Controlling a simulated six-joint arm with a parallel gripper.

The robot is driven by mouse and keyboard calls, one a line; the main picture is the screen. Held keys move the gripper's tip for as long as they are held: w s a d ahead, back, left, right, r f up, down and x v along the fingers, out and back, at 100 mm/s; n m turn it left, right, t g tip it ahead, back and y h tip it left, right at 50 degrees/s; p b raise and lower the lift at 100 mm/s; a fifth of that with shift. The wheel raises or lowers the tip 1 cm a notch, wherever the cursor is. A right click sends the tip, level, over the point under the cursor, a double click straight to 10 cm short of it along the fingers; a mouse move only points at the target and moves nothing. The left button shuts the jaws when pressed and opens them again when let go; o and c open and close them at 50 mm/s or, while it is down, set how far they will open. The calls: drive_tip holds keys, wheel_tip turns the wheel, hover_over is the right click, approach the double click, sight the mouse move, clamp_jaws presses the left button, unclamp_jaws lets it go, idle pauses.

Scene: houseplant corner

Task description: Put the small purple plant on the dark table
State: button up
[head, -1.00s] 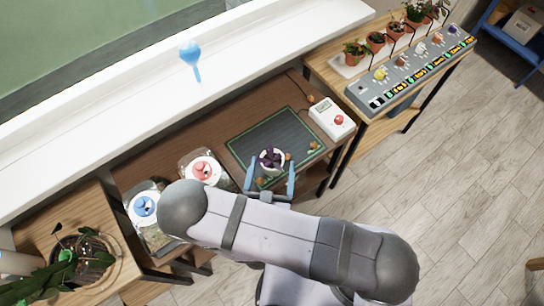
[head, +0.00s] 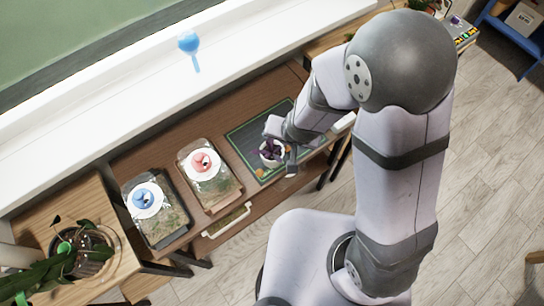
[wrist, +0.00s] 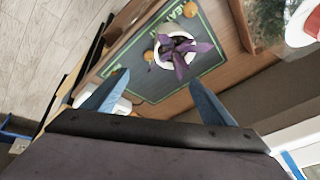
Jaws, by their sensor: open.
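The small purple plant (head: 272,152) has dark purple leaves in a white pot. It stands on a dark green-edged mat (head: 243,139) on the dark brown table (head: 160,158). The wrist view shows the plant (wrist: 182,62) from above, beyond my fingertips. My gripper (wrist: 158,80) is open, its two blue fingers spread and nothing between them. In the head view my arm reaches in from the right, and my gripper is close by the plant, its fingers mostly hidden. I cannot tell whether it touches the pot.
Two clear-lidded boxes, one with a blue knob (head: 144,199) and one with a red knob (head: 201,162), stand left of the mat. Small orange things (wrist: 190,10) lie near the pot. A potted leafy plant (head: 88,252) is at lower left. My arm hides much of the right side.

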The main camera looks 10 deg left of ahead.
drive_tip(key=s+d+r+g+b, duration=0.1)
drive_tip(key=s+d+r, duration=0.1)
drive_tip(key=d, duration=0.3)
drive_tip(key=m+g+b, duration=0.2)
drive_tip(key=m+b, duration=0.1)
drive_tip(key=b, duration=0.2)
hover_over(272, 153)
drive_tip(key=s, duration=0.2)
drive_tip(key=f, duration=0.2)
drive_tip(key=d+f, duration=0.1)
drive_tip(key=shift+w+h, duration=0.25)
drive_tip(key=shift+h, duration=0.15)
drive_tip(key=shift+a+m+h+b, duration=0.4)
drive_tip(key=shift+a+m+b, duration=0.2)
drive_tip(key=shift+b, duration=0.15)
drive_tip(key=shift+w+a+r+m+h+b, duration=0.15)
drive_tip(key=shift+m+h+b, duration=0.1)
drive_tip(key=shift+m, duration=0.15)
drive_tip(key=shift+a+r+m+h+b, duration=0.15)
drive_tip(key=shift+m+h, duration=0.1)
drive_tip(key=shift+m, duration=0.15)
drive_tip(key=shift+w+d+f+p, duration=0.15)
drive_tip(key=shift+w+f+p, duration=0.05)
drive_tip(key=shift+f, duration=1)
drive_tip(key=shift+w+d+f+p, duration=0.1)
drive_tip(key=shift+w+f+p, duration=0.15)
drive_tip(key=shift+f, duration=1)
drive_tip(key=shift+w+d+f+p, duration=0.15)
drive_tip(key=shift+w+f, duration=0.05)
drive_tip(key=shift+f, duration=1)
